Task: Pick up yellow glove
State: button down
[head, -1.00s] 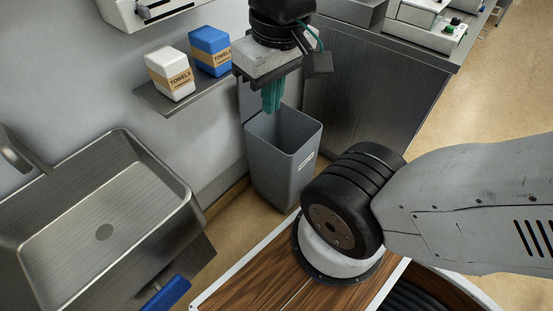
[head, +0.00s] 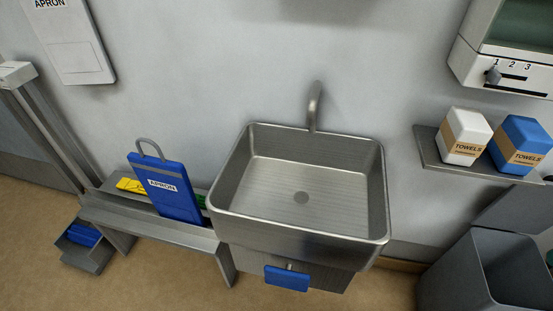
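A yellow thing, which looks like the yellow glove (head: 130,186), lies on the metal bench at the left. It is partly hidden behind the upright blue apron pack (head: 166,187). My gripper's fingers are not in view; only a dark sliver shows at the right edge, and I cannot tell what it is.
The bench (head: 150,226) stands left of the steel sink (head: 300,195). Green shows behind the apron pack's right side. A blue pedal (head: 287,278) hangs below the sink. A grey bin (head: 470,265) and towel shelf (head: 470,168) are at right. A blue item lies in a low tray (head: 85,258).

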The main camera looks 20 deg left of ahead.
aim_at(130, 185)
jog(key=u, duration=2.3)
jog(key=k, duration=0.5)
jog(key=u, duration=1.1)
jog(key=i, duration=1.7)
jog(key=z, duration=0.6)
jog(key=i, duration=0.9)
jog(key=z, duration=1.4)
jog(key=i, duration=0.7)
jog(key=z, duration=0.35)
